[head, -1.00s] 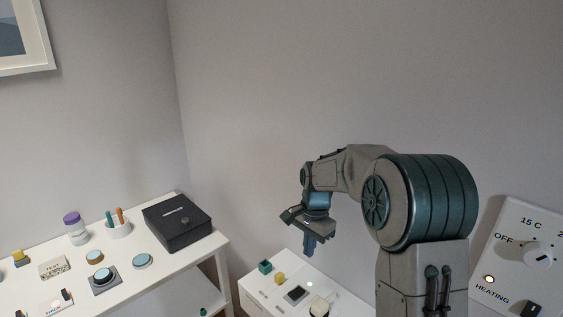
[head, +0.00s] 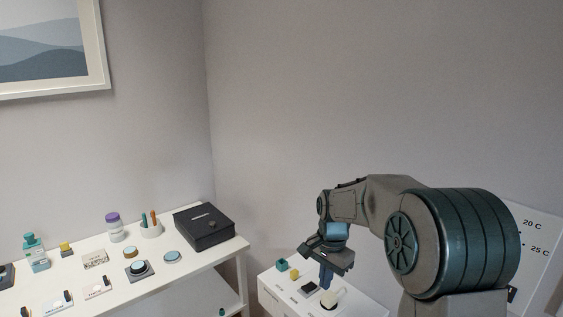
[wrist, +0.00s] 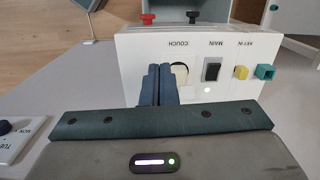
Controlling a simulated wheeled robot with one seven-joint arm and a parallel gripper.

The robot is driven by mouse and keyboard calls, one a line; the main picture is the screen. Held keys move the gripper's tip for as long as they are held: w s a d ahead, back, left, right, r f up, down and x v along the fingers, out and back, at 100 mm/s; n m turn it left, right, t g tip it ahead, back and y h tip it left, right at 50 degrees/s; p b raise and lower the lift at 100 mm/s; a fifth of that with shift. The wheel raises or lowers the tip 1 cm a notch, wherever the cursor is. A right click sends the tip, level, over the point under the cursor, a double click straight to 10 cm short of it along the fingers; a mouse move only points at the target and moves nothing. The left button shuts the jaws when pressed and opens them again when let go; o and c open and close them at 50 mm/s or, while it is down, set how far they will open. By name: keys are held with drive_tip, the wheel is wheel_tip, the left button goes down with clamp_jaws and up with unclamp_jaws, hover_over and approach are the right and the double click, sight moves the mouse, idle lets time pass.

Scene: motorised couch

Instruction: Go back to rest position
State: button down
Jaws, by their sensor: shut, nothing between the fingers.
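My gripper (head: 326,280) hangs pointing down at the end of my arm, in front of and above the white control box (head: 268,291) in the head view. In the wrist view its two dark blue fingers (wrist: 158,84) are together with nothing between them. They overlap the view of the box (wrist: 141,55), partly covering the round cream "COUCH" control (wrist: 181,74). From these views I cannot tell whether the fingers touch it. Beside it are the black "MAIN" switch (wrist: 212,69) with a lit white spot below, and the yellow (wrist: 241,72) and teal (wrist: 265,72) "KEY IN" pieces.
A white table (head: 190,275) at left holds a black box (head: 204,227), a purple-lidded jar (head: 115,227), a pen cup (head: 151,226) and several buttons. A white heating panel (head: 545,240) stands at right, partly hidden by my arm.

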drive_tip(key=s+d+r+n+t, duration=0.1)
drive_tip(key=s+n, duration=0.3)
drive_tip(key=s, duration=0.8)
drive_tip(key=s+d+r+n+t, duration=0.2)
drive_tip(key=s+d+r+n, duration=0.1)
drive_tip(key=s, duration=1)
drive_tip(key=shift+s+d+r+n+h, duration=0.3)
drive_tip(key=shift+r+n, duration=0.25)
drive_tip(key=shift+n, duration=0.45)
